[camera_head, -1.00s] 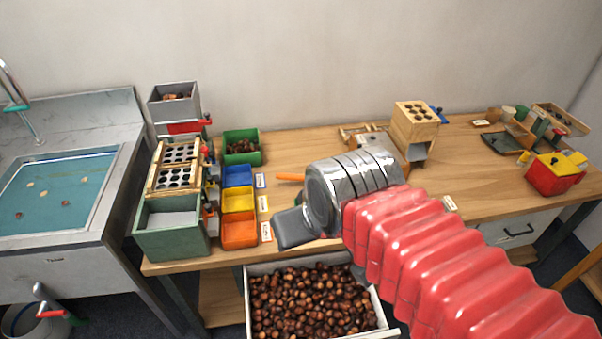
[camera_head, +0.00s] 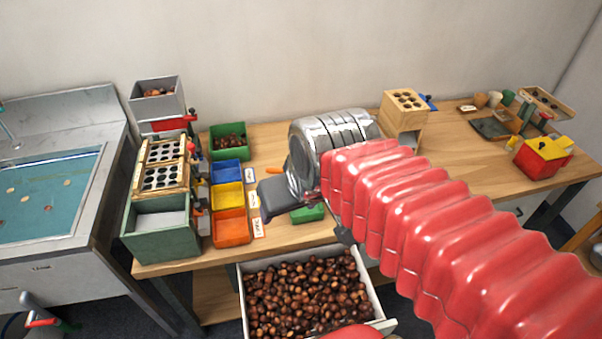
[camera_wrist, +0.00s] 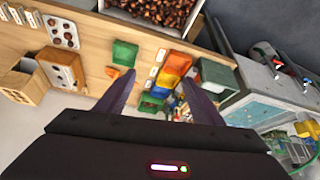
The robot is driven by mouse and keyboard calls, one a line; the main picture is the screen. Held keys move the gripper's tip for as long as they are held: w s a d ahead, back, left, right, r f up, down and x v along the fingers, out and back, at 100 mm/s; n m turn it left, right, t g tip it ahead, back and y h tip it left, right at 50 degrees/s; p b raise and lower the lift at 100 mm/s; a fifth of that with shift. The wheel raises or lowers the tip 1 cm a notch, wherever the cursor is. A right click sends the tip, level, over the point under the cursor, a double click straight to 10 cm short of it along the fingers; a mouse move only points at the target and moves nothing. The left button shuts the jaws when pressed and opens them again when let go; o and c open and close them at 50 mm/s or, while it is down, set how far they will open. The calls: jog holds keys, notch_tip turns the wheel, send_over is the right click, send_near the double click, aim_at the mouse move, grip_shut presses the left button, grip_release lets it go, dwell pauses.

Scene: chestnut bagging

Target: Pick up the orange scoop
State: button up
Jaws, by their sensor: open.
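The orange scoop (camera_head: 272,170) shows in the head view only as a short orange piece on the wooden table, left of my silver wrist, which hides the rest. In the wrist view, a small orange piece (camera_wrist: 112,72), likely part of it, lies beside the left finger. My gripper (camera_wrist: 157,78) is open and empty, with its dark fingers spread above the table and pointing at the colored bins. In the head view, my gripper (camera_head: 306,221) hangs over the table's front part. I see no contact with the scoop.
A green tray (camera_head: 308,213) lies near the table's front edge. Blue, yellow and orange bins (camera_head: 232,227) stand to the left, beside the green box (camera_head: 160,238). An open drawer (camera_head: 249,318) full of chestnuts juts out below. A wooden holed block (camera_head: 403,118) stands behind my arm.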

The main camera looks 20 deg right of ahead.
jog(key=o, duration=0.9)
jog(key=shift+y, duration=0.3)
jog(key=w, duration=0.3)
jog(key=w+d, duration=0.1)
jog(key=w, duration=0.5)
jog(key=shift+w+d+f, duration=0.1)
jog(key=shift+d, duration=0.15)
jog(key=shift+o, duration=0.2)
jog(key=w+d+f+m, duration=0.1)
jog(key=w+d+f, duration=0.2)
jog(key=w, duration=0.6)
jog(key=shift+w+g, duration=0.15)
jog(key=shift+g, duration=0.15)
jog(key=w+d+f+m, duration=0.2)
jog(key=w+d+f, duration=0.9)
jog(key=w+f, duration=0.4)
jog(key=shift+w+d+f+y, duration=0.25)
jog(key=shift+d+y, duration=0.15)
jog(key=x, duration=0.8)
jog(key=shift+w+f, duration=0.15)
jog(key=shift+f, duration=0.05)
jog(key=shift+a+f, duration=0.1)
